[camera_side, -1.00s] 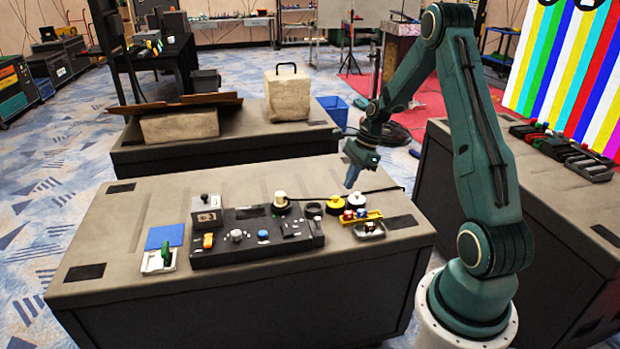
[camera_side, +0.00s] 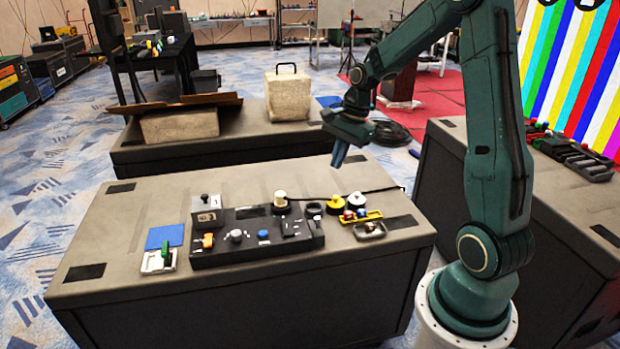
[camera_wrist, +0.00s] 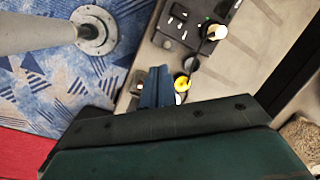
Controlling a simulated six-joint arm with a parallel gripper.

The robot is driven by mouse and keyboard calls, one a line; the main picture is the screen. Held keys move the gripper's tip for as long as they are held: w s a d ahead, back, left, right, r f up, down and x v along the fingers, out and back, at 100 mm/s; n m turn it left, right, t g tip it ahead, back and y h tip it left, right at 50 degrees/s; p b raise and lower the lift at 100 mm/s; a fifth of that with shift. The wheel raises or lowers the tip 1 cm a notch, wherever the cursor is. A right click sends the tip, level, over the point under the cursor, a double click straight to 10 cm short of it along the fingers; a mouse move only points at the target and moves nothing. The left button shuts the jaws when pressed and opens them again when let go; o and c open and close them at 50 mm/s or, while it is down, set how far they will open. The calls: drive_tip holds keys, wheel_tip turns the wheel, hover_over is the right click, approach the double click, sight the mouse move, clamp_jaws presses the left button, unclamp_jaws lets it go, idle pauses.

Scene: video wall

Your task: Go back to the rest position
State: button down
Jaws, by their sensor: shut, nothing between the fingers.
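My gripper (camera_side: 338,158) is in the side view, high above the back right part of the grey work table (camera_side: 130,215). Its blue fingers point down and are shut with nothing between them. In the wrist view the shut fingers (camera_wrist: 156,88) stand out beyond the dark green gripper body, over the table's edge area. They hide part of what lies below. No task object is held or touched.
A black control panel (camera_side: 215,262) with knobs lies on the table. Yellow and white spools (camera_side: 335,203), a yellow tray (camera_side: 372,214) and a small metal tray (camera_side: 370,232) stand to its right. A stone-like block (camera_side: 288,97) sits on the table behind. Open air surrounds my gripper.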

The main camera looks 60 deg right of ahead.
drive_tip(key=s+a+r+n+h, duration=0.1)
drive_tip(key=s+a+r+n, duration=0.1)
drive_tip(key=a+r+n, duration=0.4)
drive_tip(key=s+a+r+n+t, duration=0.1)
drive_tip(key=s+a+r+n, duration=0.2)
drive_tip(key=s+a+n, duration=0.3)
drive_tip(key=s+a+r+n+t, duration=0.2)
drive_tip(key=s+a+r+n, duration=0.2)
drive_tip(key=s+a+n, duration=0.3)
drive_tip(key=s, duration=0.3)
drive_tip(key=shift+a+h, duration=0.2)
drive_tip(key=shift+h, duration=0.2)
